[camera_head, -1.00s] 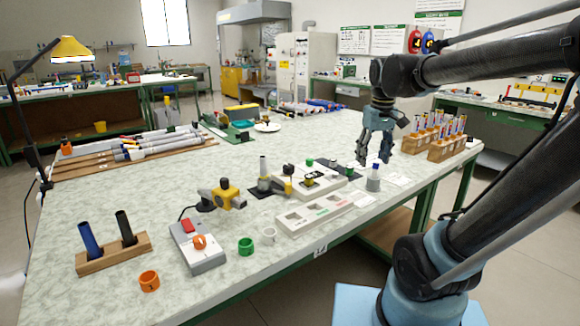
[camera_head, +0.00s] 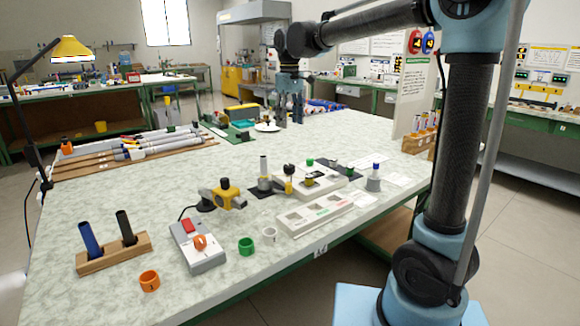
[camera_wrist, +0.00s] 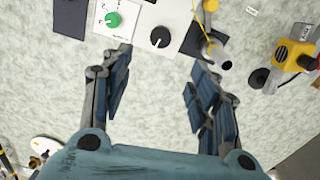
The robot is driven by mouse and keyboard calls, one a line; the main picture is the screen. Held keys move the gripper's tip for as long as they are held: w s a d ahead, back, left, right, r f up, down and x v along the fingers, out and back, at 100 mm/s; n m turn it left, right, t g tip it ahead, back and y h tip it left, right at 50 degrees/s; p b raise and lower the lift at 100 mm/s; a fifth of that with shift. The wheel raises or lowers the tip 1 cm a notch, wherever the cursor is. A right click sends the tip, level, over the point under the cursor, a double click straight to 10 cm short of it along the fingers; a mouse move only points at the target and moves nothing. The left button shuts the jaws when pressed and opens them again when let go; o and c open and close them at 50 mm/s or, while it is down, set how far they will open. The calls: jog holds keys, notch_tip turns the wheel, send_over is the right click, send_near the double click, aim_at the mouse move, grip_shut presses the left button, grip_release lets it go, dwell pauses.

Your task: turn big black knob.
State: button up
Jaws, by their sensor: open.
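The big black knob (camera_wrist: 160,37) shows at the top middle of the wrist view, with a white pointer line, at the edge of a white panel (camera_wrist: 150,12). It also shows in the head view (camera_head: 289,169) on the middle of the table. My gripper (camera_head: 290,121) is open and empty, above the table and beyond the knob in the head view. In the wrist view its fingers (camera_wrist: 158,72) are spread wide, with the black knob beyond the tips and apart from them.
A yellow and black tool (camera_wrist: 294,55) stands right of the panel in the wrist view. A white tray (camera_head: 316,213), a grey box with a red switch (camera_head: 198,247) and coloured rings stand near the table front. The table around my gripper is mostly clear.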

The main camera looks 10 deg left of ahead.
aim_at(290, 166)
notch_tip(290, 166, down, 17)
jog(key=shift+f, duration=0.2)
dwell(0.5)
jog(key=c, duration=1.1)
